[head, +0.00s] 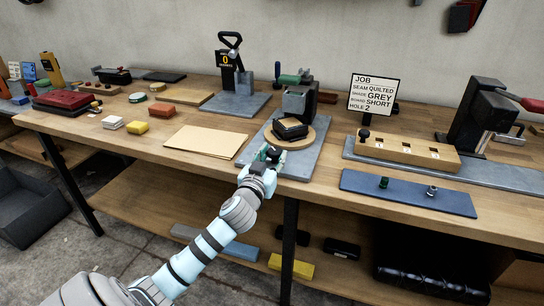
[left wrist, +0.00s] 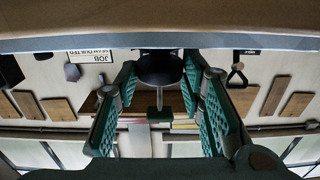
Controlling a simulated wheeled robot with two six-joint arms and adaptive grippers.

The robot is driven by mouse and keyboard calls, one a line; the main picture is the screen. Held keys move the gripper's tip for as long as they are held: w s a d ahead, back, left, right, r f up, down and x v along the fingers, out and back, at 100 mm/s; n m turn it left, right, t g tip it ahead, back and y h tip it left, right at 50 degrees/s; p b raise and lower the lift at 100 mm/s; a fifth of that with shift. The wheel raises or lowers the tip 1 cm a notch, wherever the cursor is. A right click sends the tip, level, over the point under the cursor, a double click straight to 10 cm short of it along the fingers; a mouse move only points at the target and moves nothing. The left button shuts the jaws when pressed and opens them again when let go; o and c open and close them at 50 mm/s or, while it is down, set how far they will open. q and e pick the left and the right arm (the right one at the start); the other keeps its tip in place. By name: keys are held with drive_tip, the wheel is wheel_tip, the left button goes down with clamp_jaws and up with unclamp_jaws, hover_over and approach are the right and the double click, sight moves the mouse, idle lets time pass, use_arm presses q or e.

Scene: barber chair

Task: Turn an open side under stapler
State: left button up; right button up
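The stapler (head: 299,101), a grey upright head, stands on a grey base plate (head: 303,163). Under it a round wooden disc (head: 318,134) carries a dark padded piece (head: 290,129). My left gripper (head: 270,156) is at the front edge of this plate, close in front of the disc. In the left wrist view its green fingers (left wrist: 160,80) stand apart, with a round black part (left wrist: 160,68) on a thin metal stem between them. Contact with the fingers is unclear. My right gripper is not in view.
A tan sheet (head: 207,141) lies left of the plate. A job sign (head: 374,95) stands behind a wooden block with numbered holes (head: 408,149). A blue tray (head: 408,192) with two small parts lies at right front. A lever press (head: 237,75) stands at the back.

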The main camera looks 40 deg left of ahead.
use_arm(q)
drive_tip(key=shift+c, duration=0.8)
